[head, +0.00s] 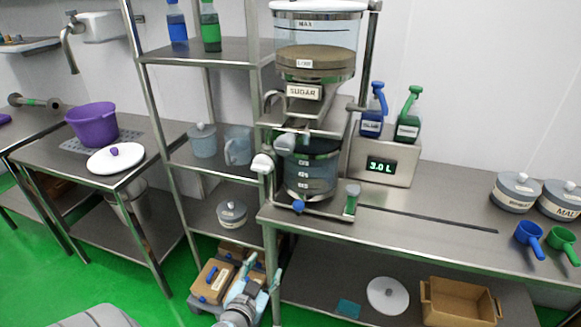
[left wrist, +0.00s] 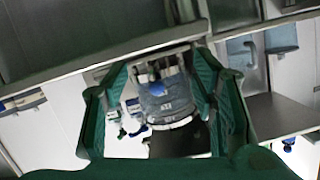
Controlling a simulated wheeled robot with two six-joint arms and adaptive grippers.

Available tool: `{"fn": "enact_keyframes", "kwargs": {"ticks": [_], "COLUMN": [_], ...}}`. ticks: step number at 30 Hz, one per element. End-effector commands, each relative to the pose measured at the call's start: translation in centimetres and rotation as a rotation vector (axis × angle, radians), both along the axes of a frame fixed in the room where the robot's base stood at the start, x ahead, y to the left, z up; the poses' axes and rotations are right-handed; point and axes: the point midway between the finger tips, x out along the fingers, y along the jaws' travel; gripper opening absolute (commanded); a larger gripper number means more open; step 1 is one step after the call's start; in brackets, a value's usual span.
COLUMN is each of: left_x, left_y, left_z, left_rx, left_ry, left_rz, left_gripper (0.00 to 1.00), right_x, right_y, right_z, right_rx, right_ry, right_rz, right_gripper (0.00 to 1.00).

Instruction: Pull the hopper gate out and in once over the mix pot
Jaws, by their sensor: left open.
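The hopper (head: 315,62) is a clear drum of brown powder with a SUGAR label, mounted on a frame at the bench's left end. The gate (head: 318,122) appears as a metal slide below the label, its exact position unclear. The mix pot (head: 310,175), clear with level marks and a blue tap, stands beneath it. It appears upside down in the left wrist view (left wrist: 165,105). My left gripper (head: 264,270) is low in front of the bench, below and apart from pot and gate. Its green fingers are spread and empty in the left wrist view (left wrist: 158,65). My right gripper is not visible.
A display box (head: 385,163) reading 3.0 L and spray bottles (head: 408,115) stand right of the pot. Shelving (head: 215,50) stands left. Brown boxes (head: 210,282) sit near the floor by my left gripper. The bench middle (head: 430,210) is mostly clear.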

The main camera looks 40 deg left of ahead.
Motion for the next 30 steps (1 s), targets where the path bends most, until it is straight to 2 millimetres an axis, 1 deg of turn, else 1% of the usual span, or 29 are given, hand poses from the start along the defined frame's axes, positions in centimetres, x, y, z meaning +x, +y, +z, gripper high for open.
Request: {"fn": "enact_keyframes", "kwargs": {"ticks": [1,2,3,4,6,8,9,11,14,18,21,25,27,30], "left_x": [1.0,1.1,0.9,0.4,-0.9,-1.6,-1.8,-1.4,0.3,3.9,6.5,8.8,9.6,10.3], "left_y": [-0.6,-1.1,-1.8,-2.2,-3.1,-3.5,-3.6,-3.5,-2.9,-1.6,-0.7,0.1,0.4,0.6], "left_z": [6.2,10.2,14.9,17.9,23.0,25.6,26.7,27.6,28.7,30.4,31.4,32.1,32.3,32.4], "left_rx": [0.011,0.011,0.005,-0.001,-0.018,-0.028,-0.034,-0.036,-0.035,-0.034,-0.035,-0.037,-0.036,-0.037], "left_ry": [-0.170,-0.274,-0.401,-0.483,-0.626,-0.699,-0.726,-0.741,-0.741,-0.740,-0.738,-0.738,-0.736,-0.735], "left_rz": [-0.009,-0.013,-0.023,-0.029,-0.046,-0.056,-0.061,-0.062,-0.062,-0.061,-0.060,-0.060,-0.061,-0.061], "left_gripper": [0.53,0.53,0.53,0.53,0.53,0.53,0.53,0.53,0.53,0.53,0.53,0.53,0.53,0.53], "right_x": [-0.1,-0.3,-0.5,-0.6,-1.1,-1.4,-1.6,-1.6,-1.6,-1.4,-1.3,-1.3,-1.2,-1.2], "right_y": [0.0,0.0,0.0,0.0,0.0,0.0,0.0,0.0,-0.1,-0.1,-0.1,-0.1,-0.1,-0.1], "right_z": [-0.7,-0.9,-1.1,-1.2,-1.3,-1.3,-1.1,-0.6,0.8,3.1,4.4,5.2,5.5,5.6], "right_rx": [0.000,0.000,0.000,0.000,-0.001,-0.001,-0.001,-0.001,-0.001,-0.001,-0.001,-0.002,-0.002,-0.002], "right_ry": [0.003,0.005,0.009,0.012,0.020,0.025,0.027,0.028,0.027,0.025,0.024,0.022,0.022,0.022], "right_rz": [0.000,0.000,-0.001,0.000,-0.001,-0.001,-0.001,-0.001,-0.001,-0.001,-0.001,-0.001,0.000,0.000], "right_gripper": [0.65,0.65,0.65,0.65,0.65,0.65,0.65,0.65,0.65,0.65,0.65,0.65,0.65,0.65]}}
